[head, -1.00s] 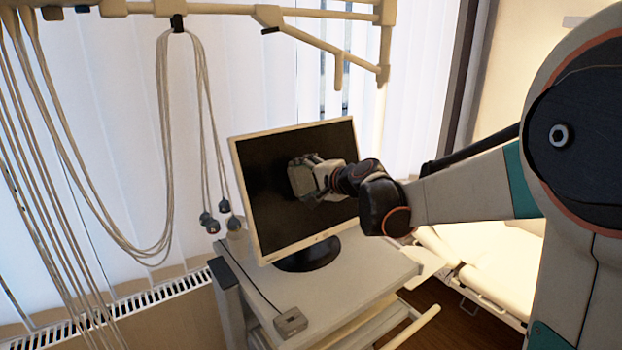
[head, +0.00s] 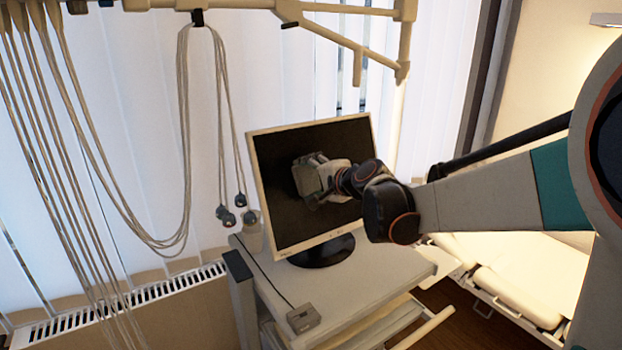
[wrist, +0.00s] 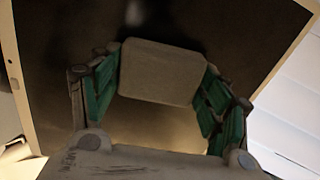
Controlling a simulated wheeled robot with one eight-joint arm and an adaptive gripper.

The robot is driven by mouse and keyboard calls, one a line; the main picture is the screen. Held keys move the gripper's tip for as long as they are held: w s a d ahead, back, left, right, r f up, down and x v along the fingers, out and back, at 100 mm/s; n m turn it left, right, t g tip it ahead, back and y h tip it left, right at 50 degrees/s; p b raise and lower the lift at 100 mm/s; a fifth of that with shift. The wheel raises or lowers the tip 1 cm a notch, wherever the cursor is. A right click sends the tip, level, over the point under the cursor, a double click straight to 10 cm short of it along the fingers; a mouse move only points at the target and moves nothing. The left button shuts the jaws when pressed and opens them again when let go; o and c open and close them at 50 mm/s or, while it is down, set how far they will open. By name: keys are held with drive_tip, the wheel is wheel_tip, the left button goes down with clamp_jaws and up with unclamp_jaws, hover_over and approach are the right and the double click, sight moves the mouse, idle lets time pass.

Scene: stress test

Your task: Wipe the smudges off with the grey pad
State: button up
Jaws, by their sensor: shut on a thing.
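My gripper (head: 322,182) is in front of the dark screen of a monitor (head: 272,205) with a pale frame. In the wrist view my gripper (wrist: 160,85) is shut on the grey pad (wrist: 163,70), a rounded block between its two green-lined fingers. The pad faces the screen (wrist: 60,60); I cannot tell whether it touches. In the head view the pad is hard to tell from the gripper. A dark blurred patch (wrist: 165,18) shows on the screen just beyond the pad in the wrist view; I cannot tell whether it is a smudge, shadow or reflection.
The monitor stands on a pale cart (head: 375,275) with a small grey box (head: 303,318) on it. Cables (head: 185,130) hang from a rail (head: 340,40) at the left. A radiator (head: 120,310) is below the blinds. A white bed (head: 520,280) is at the right.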

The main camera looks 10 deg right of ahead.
drive_tip(key=shift+p+v, duration=0.85)
drive_tip(key=shift+v, duration=2.05)
drive_tip(key=shift+p+v, duration=0.6)
drive_tip(key=shift+v, duration=0.95)
